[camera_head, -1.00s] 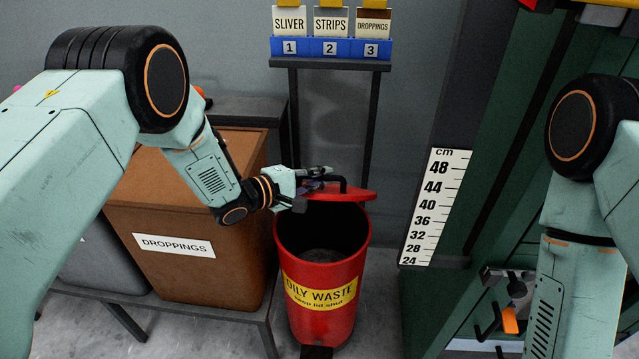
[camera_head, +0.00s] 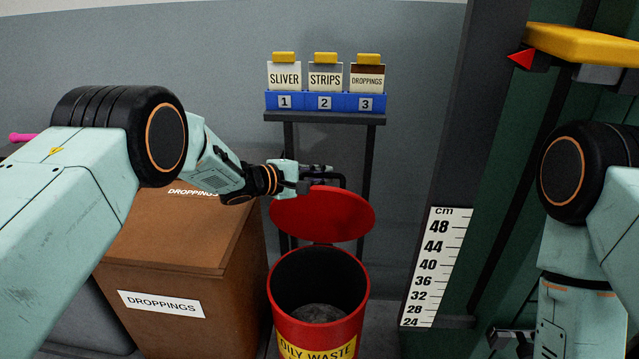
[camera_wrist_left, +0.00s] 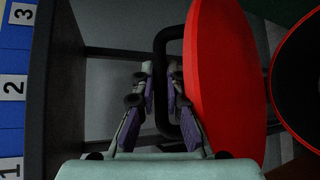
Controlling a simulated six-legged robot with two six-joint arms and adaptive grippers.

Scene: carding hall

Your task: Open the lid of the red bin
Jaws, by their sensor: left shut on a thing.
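The red bin (camera_head: 287,327) stands open on the floor, with a yellow "OILY WASTE" label and something grey at the bottom inside. Its round red lid (camera_head: 322,215) is raised steeply at the back of the opening, its red underside facing me. My left gripper (camera_head: 325,170) is at the lid's top edge, shut on the black lid handle. In the left wrist view, the two fingers (camera_wrist_left: 162,88) close around the handle (camera_wrist_left: 190,110) beside the lid (camera_wrist_left: 225,80). The fingertips are partly hidden in the head view.
A brown "DROPPINGS" box (camera_head: 190,265) stands left of the bin. Behind the bin is a stand with a blue numbered card rack (camera_head: 325,101). A centimetre scale (camera_head: 437,270) and a green machine (camera_head: 495,210) are to the right.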

